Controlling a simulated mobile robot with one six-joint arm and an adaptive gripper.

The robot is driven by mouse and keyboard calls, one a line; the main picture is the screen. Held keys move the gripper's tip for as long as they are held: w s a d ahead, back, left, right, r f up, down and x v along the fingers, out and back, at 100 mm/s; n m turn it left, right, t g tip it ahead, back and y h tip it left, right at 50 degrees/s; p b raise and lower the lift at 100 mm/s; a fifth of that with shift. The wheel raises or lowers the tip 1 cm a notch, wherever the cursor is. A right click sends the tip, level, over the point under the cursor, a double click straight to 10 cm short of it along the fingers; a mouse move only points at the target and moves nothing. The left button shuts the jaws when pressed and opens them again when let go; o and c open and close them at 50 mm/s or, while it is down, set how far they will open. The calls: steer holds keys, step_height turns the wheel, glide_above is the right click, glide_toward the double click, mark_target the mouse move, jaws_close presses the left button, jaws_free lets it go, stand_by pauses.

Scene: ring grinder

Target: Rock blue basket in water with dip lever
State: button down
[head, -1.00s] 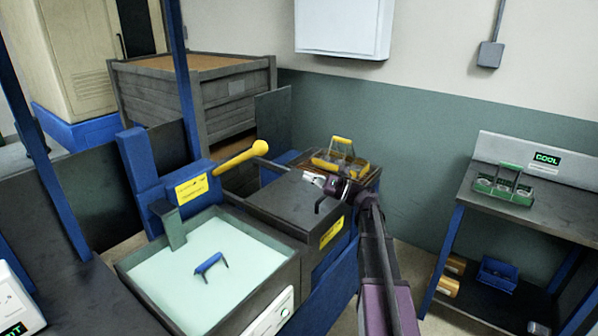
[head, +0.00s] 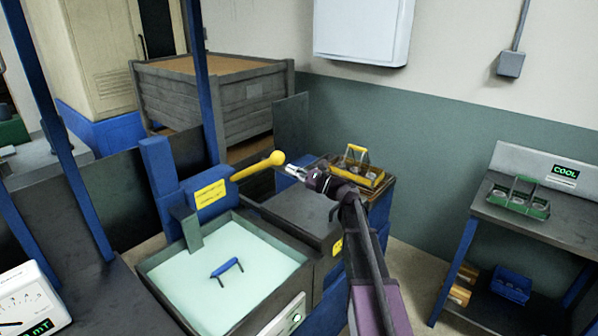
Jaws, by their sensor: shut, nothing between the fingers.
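The blue basket shows only as its blue handle (head: 227,268) above the pale water in the tank (head: 290,291); the rest of it is hidden under the surface. The dip lever (head: 262,166) is a yellow bar with a round knob, sticking up and right from a blue post beside a yellow label, behind the tank. My gripper (head: 290,170) is shut and empty, just right of the knob in the head view. I cannot tell whether it touches the knob.
A dark box (head: 303,213) stands right of the tank, under my arm. Behind it a yellow-handled basket (head: 358,168) sits on a stand. A green basket (head: 518,199) is on the right bench by a COOL display (head: 564,171). A grey crate (head: 215,95) stands behind.

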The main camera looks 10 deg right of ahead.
steer(key=shift+a+r+p, duration=0.3)
steer(key=shift+a+r, duration=0.1)
steer(key=shift+r, duration=0.1)
steer(key=r+p, duration=0.1)
steer(key=w, duration=0.1)
steer(key=r+p, duration=0.1)
steer(key=shift+w+a+r+p, duration=0.25)
steer(key=shift+a+r+p, duration=0.05)
steer(key=shift+p, duration=0.05)
stand_by(0.4)
steer(key=shift+f, duration=0.1)
